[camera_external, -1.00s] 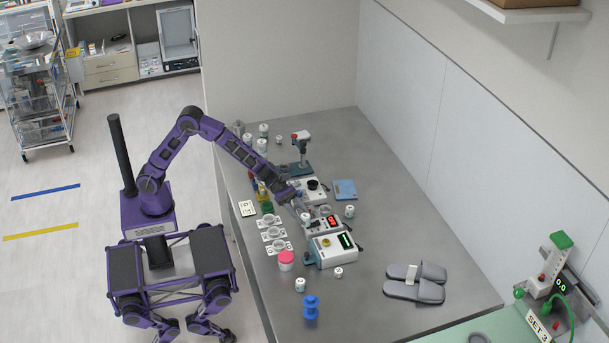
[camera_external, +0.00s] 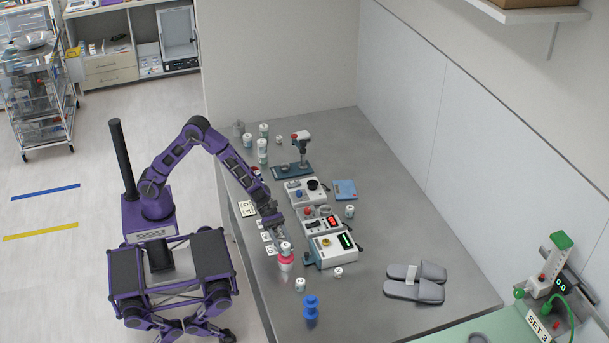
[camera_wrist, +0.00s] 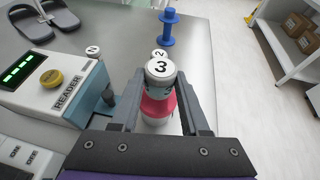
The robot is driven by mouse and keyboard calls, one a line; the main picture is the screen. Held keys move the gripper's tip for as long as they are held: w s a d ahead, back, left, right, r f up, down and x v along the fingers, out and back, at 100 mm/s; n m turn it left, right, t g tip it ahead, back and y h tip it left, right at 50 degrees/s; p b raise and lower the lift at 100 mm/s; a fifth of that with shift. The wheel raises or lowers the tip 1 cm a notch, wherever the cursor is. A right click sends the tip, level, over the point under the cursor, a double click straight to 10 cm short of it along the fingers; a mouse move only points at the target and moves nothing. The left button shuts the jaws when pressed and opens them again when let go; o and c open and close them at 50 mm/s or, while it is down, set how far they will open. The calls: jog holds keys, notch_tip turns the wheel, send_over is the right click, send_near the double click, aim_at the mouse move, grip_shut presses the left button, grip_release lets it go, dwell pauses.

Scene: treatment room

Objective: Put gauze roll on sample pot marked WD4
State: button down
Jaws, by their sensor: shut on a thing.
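My gripper (camera_external: 279,232) is shut on a small white cylinder with a black 3 on its top, which I take as the gauze roll (camera_wrist: 161,70). It also shows in the external view (camera_external: 286,247). The fingers (camera_wrist: 160,103) stand on either side of it. Directly below is a pot with a pink-red lid and white body (camera_external: 286,264); in the wrist view it is partly hidden behind the roll (camera_wrist: 157,110). I cannot tell whether roll and lid touch. No WD4 mark is readable on this pot.
The reader box (camera_wrist: 60,88) with green display stands close beside the gripper. Small white cylinders (camera_external: 300,284) (camera_external: 339,271) and a blue spool-like object (camera_external: 311,307) stand nearby. Grey slippers (camera_external: 416,280) lie at the right. White plates (camera_external: 267,237) lie at the table's left edge.

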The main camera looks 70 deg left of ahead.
jog(key=shift+f, duration=0.7)
jog(key=shift+f, duration=0.15)
jog(key=shift+c, duration=2)
grip_release()
jog(key=shift+r, duration=0.25)
jog(key=v, duration=1.2)
